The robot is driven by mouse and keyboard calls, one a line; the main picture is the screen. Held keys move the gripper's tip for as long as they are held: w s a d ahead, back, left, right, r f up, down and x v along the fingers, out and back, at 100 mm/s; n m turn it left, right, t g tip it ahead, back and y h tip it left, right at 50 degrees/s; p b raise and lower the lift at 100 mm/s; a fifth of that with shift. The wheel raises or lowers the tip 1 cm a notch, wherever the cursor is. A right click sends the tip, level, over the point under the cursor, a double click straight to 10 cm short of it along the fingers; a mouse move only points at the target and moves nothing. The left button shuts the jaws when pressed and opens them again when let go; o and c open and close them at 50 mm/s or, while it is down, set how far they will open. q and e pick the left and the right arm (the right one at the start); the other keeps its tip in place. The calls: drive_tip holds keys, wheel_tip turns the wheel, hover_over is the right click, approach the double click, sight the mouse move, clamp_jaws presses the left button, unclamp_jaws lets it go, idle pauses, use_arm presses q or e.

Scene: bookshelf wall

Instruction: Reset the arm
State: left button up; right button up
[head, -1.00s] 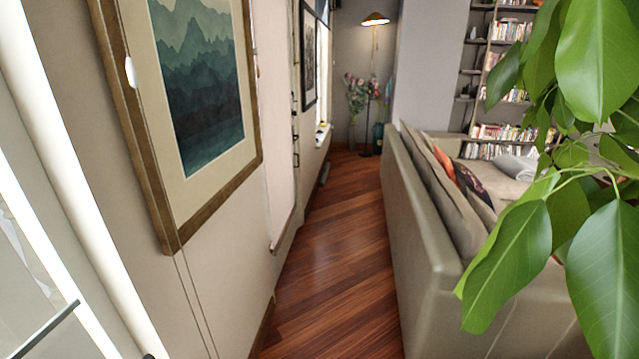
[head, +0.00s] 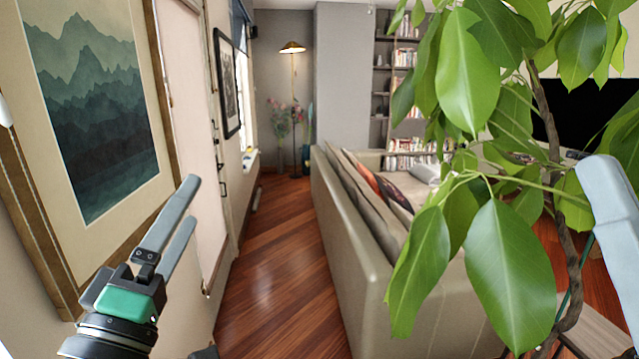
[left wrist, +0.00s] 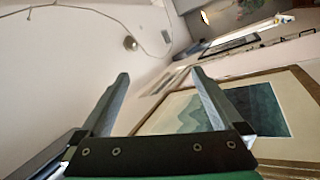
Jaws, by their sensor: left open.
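My left gripper (head: 189,208) is at the lower left of the head view, its two grey fingers pointing up and to the right. The fingers are apart with nothing between them. It is in front of the framed mountain picture (head: 90,110) and the wall. In the left wrist view, the two fingers (left wrist: 160,76) stand spread and empty, with the picture (left wrist: 258,105) behind the right one. A pale grey piece at the right edge of the head view may be part of my right arm.
A leafy plant (head: 510,265) fills the right foreground, with a sofa (head: 345,240) behind it. A strip of wooden floor (head: 270,270) runs clear between wall and sofa towards a floor lamp (head: 292,47). Bookshelves (head: 405,90) stand at the back.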

use_arm(q)
drive_tip(key=s+a+r+m+t, duration=0.1)
drive_tip(key=s+r+m+t, duration=0.1)
drive_tip(key=s+r+m, duration=0.45)
drive_tip(key=s+r+m+t, duration=0.3)
drive_tip(key=s+m, duration=0.1)
drive_tip(key=s, duration=0.5)
wheel_tip(320, 180, up, 32)
drive_tip(key=m+p, duration=0.1)
drive_tip(key=p, duration=3.1)
drive_tip(key=shift+a+m+y, duration=0.2)
drive_tip(key=shift+m+y, duration=0.15)
drive_tip(key=shift+y, duration=0.05)
use_arm(e)
wheel_tip(320, 180, up, 32)
drive_tip(key=shift+r, duration=0.2)
